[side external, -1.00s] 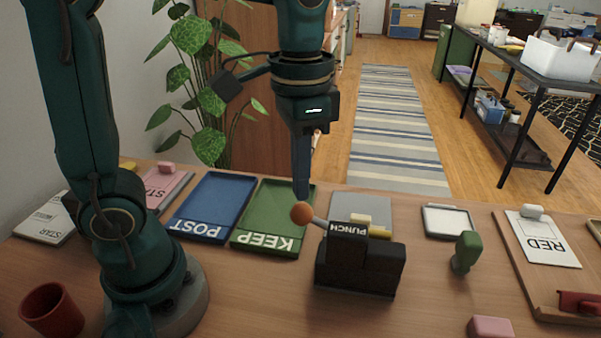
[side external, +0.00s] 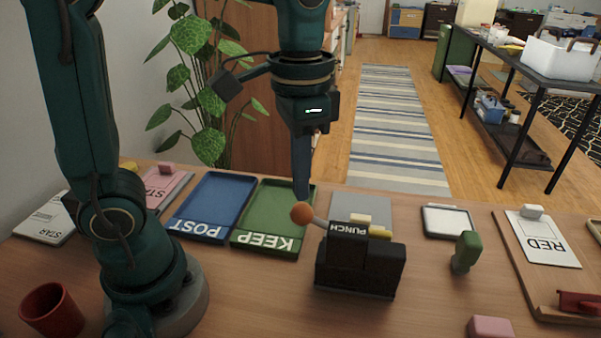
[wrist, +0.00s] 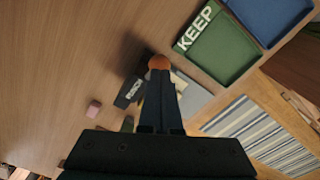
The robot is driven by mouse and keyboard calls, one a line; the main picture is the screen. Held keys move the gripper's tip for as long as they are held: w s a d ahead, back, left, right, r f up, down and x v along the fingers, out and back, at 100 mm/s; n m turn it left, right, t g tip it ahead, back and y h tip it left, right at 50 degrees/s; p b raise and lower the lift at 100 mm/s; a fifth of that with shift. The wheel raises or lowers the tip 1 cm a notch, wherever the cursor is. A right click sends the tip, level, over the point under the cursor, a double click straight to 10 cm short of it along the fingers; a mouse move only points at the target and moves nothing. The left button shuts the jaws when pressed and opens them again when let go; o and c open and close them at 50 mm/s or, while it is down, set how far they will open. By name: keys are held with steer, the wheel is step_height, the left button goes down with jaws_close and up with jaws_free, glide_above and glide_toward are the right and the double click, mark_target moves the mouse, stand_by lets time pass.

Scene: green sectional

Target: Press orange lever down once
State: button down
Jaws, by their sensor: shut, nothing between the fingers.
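The orange lever knob (side external: 301,213) sits at the end of a grey lever arm on the black punch (side external: 359,262), which is labelled PUNCH. The lever sticks out to the left of the punch, raised above the table. My gripper (side external: 301,196) is shut and points down, its tip right at the top of the knob in the side view. I cannot tell whether it touches. In the wrist view the knob (wrist: 159,62) shows just past the tips of my gripper (wrist: 159,75), and the fingers hide part of the punch (wrist: 130,92).
A green KEEP tray (side external: 272,217) and a blue POST tray (side external: 214,207) lie left of the punch. A green-handled stamp (side external: 466,251) and an ink pad (side external: 447,221) stand to its right. A red cup (side external: 50,309) is at the front left.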

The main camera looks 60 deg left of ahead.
mark_target(298, 205)
steer(key=shift+s+a+f, duration=0.1)
steer(key=shift+f, duration=1.55)
steer(key=shift+s+a+f, duration=0.1)
steer(key=shift+f, duration=1.5)
step_height(298, 205, up, 12)
stand_by(0.5)
